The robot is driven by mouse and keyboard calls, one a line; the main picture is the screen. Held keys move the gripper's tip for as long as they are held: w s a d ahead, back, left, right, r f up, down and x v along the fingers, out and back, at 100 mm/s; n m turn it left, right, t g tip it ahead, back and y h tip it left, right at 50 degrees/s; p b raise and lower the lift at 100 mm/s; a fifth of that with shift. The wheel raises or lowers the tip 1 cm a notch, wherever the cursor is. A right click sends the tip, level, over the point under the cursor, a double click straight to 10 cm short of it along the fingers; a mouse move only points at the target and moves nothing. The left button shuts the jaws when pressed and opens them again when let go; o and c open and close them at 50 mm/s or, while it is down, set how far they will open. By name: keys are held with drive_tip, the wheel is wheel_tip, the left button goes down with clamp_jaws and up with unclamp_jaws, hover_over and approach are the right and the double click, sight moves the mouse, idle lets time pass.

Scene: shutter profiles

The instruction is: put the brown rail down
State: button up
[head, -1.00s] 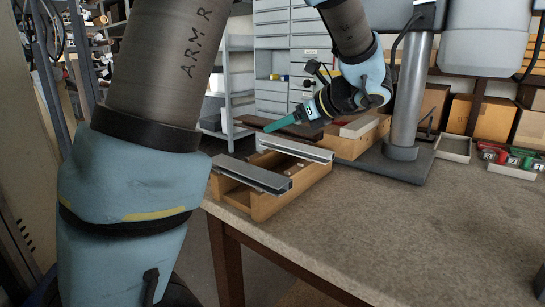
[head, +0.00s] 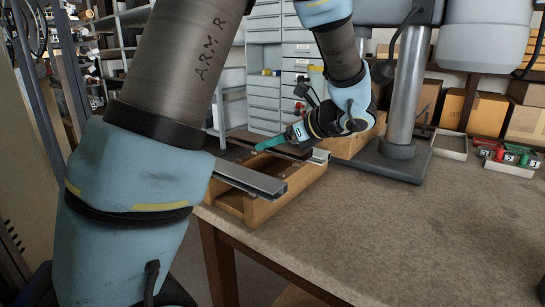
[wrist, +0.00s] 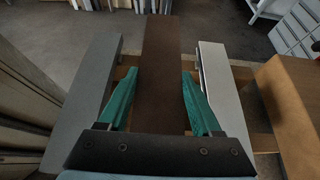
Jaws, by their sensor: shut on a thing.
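The brown rail (wrist: 161,62) runs lengthwise between the two green fingers of my gripper (wrist: 158,88) in the wrist view. My gripper is shut on it. In the head view the brown rail (head: 285,149) is partly hidden behind my gripper (head: 268,144), over the far part of an open wooden crate (head: 262,211). A grey rail (wrist: 84,92) lies left of it and a paler rail (wrist: 221,85) right of it, with gaps between. The grey rail (head: 250,177) lies across the crate's near side. I cannot tell whether the brown rail touches the crate.
A wooden box (head: 352,143) stands just beyond the crate, near a grey metal post (head: 404,90) on a dark base. Red and green items (head: 508,154) sit at the back right. The table (head: 400,230) is clear at the front and right.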

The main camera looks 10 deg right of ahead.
drive_tip(key=shift+f+p, duration=0.45)
drive_tip(key=shift+f, duration=1.6)
drive_tip(key=shift+f, duration=0.15)
drive_tip(key=o, duration=1.4)
drive_tip(key=shift+f+b, duration=0.1)
drive_tip(key=shift+b, duration=0.2)
